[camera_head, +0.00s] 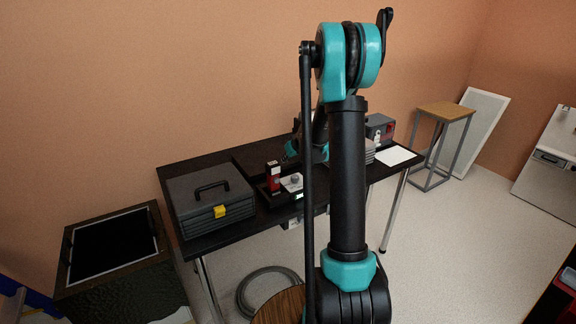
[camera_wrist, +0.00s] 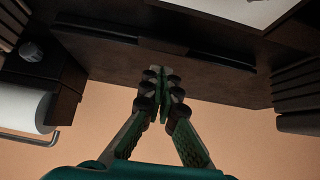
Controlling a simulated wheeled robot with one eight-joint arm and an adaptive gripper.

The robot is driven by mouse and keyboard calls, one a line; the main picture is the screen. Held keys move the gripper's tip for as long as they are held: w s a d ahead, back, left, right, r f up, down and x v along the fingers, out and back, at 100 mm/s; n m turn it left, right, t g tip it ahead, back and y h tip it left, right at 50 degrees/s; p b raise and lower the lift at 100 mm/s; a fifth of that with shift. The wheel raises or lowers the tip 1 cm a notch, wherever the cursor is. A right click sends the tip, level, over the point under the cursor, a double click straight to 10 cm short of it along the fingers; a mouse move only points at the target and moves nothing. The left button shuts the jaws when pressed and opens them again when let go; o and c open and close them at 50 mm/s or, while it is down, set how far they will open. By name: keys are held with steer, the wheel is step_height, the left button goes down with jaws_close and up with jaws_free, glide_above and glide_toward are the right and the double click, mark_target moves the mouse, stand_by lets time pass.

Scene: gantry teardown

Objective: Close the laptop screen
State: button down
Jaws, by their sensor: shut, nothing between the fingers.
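In the wrist view, a wide dark panel (camera_wrist: 200,66) that looks like the raised laptop screen spans the middle, with a dark hinge-like bar (camera_wrist: 120,38) along its upper side in the picture. My gripper (camera_wrist: 163,82) is shut and empty, its fingertips overlapping the panel's edge against the orange wall. I cannot tell whether they touch it. In the head view, a dark upright panel (camera_head: 258,154), likely the same screen, stands at the back of the black table. My arm hides much of this area and the gripper's fingertips.
On the black table (camera_head: 226,233) stand a grey toolbox (camera_head: 205,190), a small red item (camera_head: 273,177) and a white sheet (camera_head: 396,155). A paper roll (camera_wrist: 20,108) shows at left in the wrist view. A wooden stool (camera_head: 446,111) stands right; a dark bin (camera_head: 120,285) stands left.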

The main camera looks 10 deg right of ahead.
steer(key=v, duration=1.1)
steer(key=s+a+f+m+g+h, duration=0.1)
steer(key=s+a+f, duration=0.1)
steer(key=s, duration=0.9)
steer(key=s+a+f+m+g, duration=0.1)
steer(key=s+f, duration=0.3)
steer(key=s, duration=0.8)
steer(key=s+a+f+m+g+h, duration=0.1)
steer(key=s+a+f, duration=0.1)
steer(key=s, duration=0.9)
steer(key=shift+s+a+f+m+g+h, duration=0.3)
steer(key=shift+s+a+f+g, duration=0.1)
steer(key=shift+f, duration=0.35)
